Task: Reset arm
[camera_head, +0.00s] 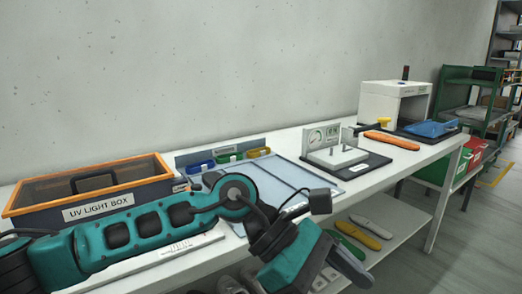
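My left arm, teal and black, comes in from the left and crosses the front of the bench. It bends downward near the middle of the picture. A dark grey part at its end, which looks like my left gripper (349,264), hangs in front of the bench edge. Its fingers cannot be made out clearly, and I see nothing held in it. My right arm and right gripper are not in view.
The white bench (413,158) holds an orange-rimmed UV light box (107,203), a blue-grey panel (276,188), a gauge fixture (334,150), an orange insole (391,140) and a white machine (388,103). Insoles (370,224) lie on the lower shelf. Floor (440,245) is clear at right.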

